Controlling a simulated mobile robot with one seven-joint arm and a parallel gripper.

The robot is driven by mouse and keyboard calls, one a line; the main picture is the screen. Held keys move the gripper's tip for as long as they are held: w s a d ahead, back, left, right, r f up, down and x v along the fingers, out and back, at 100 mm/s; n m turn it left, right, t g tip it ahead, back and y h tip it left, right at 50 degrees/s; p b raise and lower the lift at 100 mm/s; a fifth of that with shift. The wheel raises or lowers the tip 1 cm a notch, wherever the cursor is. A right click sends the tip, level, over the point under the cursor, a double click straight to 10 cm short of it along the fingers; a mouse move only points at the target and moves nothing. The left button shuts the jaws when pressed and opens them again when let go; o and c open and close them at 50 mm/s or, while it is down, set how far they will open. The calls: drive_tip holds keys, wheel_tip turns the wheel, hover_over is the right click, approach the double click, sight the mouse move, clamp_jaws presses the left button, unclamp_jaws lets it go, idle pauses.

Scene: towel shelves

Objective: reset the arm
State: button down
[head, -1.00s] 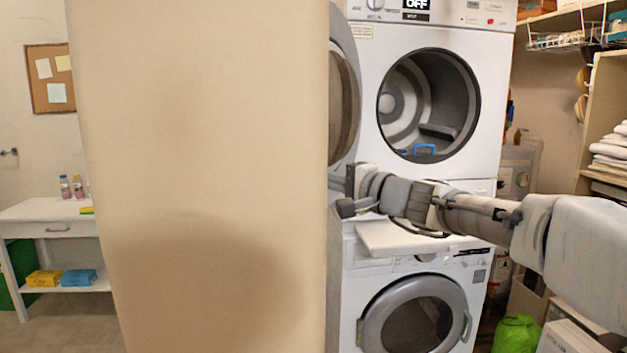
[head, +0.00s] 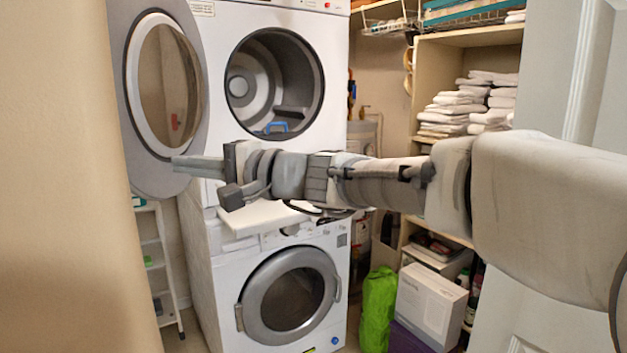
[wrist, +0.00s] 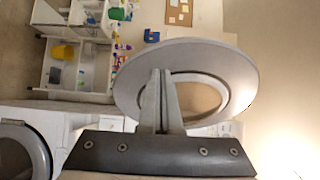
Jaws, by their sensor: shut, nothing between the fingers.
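My arm reaches in from the right of the head view, stretched out level toward the left. My gripper (head: 198,164) is at its end, in front of the open round door of the upper machine as seen from the head. In the wrist view my gripper (wrist: 160,75) has its two fingers together with nothing between them. The upper machine's open door (wrist: 235,62) shows behind the fingers there. I cannot tell the exact gap between the fingers and the door.
The upper machine's drum (head: 275,83) is open, with a blue item inside. The lower machine (head: 290,297) has its door shut. A beige wall (head: 70,200) fills the left. Shelves with white towels (head: 470,100), a green bag (head: 378,308) and a white box (head: 430,303) stand right.

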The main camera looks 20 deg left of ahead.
drive_tip(key=shift+d, duration=0.1)
drive_tip(key=s+d+f+t+h+p, duration=0.1)
drive_tip(key=s+d+f+h, duration=0.3)
drive_tip(key=d, duration=1.2)
drive_tip(key=s+d+f+t+h+p, duration=0.2)
drive_tip(key=d+f+h, duration=0.5)
drive_tip(key=d, duration=1)
drive_tip(key=s+d+f+t+h+p, duration=0.2)
drive_tip(key=s+d+f+h, duration=0.4)
drive_tip(key=d, duration=1)
drive_tip(key=shift+d+f+h+p, duration=0.15)
drive_tip(key=shift+f+h+p, duration=0.05)
drive_tip(key=shift+h+p, duration=0.35)
drive_tip(key=shift+s, duration=0.2)
